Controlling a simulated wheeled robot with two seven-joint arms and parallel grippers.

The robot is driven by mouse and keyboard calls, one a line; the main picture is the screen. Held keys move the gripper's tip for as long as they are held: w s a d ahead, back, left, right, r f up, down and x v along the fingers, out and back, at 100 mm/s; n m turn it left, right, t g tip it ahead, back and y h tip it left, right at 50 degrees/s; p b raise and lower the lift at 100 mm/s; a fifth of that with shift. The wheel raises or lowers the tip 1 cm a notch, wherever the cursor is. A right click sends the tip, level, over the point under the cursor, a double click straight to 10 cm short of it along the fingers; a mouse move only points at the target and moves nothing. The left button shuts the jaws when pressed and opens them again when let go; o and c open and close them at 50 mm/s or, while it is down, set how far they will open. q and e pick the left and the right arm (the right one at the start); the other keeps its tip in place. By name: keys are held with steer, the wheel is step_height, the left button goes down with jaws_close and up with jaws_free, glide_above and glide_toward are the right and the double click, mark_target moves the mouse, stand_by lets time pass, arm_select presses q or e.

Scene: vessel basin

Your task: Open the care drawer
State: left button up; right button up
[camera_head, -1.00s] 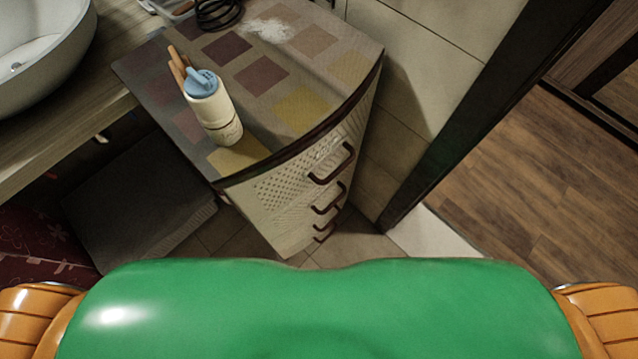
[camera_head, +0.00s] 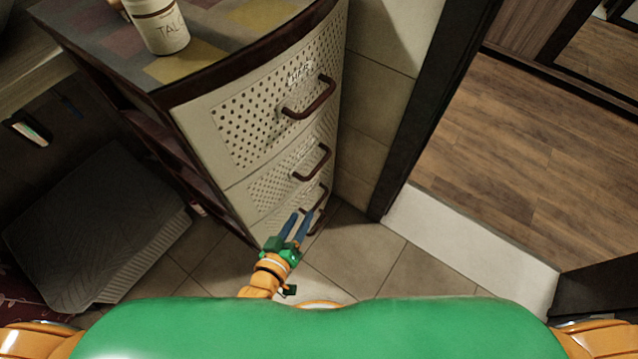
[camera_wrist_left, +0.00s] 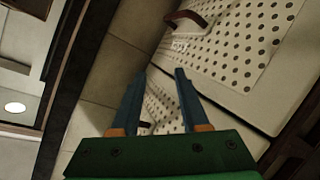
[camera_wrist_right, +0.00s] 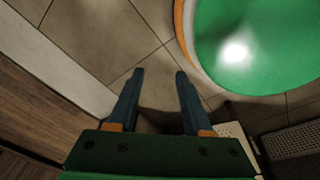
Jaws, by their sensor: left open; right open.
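The cabinet (camera_head: 190,110) has a curved, perforated cream front with three stacked drawers, all closed. The top drawer (camera_head: 250,125) has raised lettering that looks like "HAIR" and a dark handle (camera_head: 312,103). The middle drawer (camera_head: 265,180) has its own handle (camera_head: 314,165); its lettering is too small to read. The bottom drawer's handle (camera_head: 322,215) is partly behind my left gripper (camera_head: 301,214). My right gripper (camera_wrist_right: 160,72) is open and empty over floor tiles.
A talc bottle (camera_head: 160,25) stands on the cabinet top. A grey box-like object (camera_head: 95,230) lies on the floor at left. A dark door frame (camera_head: 430,110) and white threshold (camera_head: 465,240) are at right. Tiled floor (camera_head: 355,250) in front is clear.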

mark_target(318, 166)
arm_select(q)
steer(key=w+d+r+n+t+b, duration=0.1)
steer(key=w+r+n+t+b, duration=0.1)
steer(key=w+r, duration=0.1)
steer(key=w+d+r+n+t+b, duration=0.1)
steer(key=w+d+r+t+b, duration=0.1)
steer(key=w, duration=0.1)
steer(key=w+d+r+n+t+b, duration=0.1)
steer(key=w+r+n+t+b, duration=0.1)
steer(key=w+r, duration=0.1)
steer(key=shift+d+r+n+b, duration=0.2)
steer(key=shift+r+n+b, duration=0.1)
steer(key=shift+r+b, duration=0.1)
steer(key=shift+w+d+h, duration=0.1)
steer(key=shift+w+h, duration=0.2)
steer(key=shift+w, duration=0.1)
arm_select(e)
step_height(318, 166, down, 10)
steer(key=w+d, duration=0.1)
steer(key=shift+w+d+r, duration=0.25)
steer(key=shift+d, duration=0.15)
arm_select(q)
steer(key=shift+c, duration=0.2)
jaws_close()
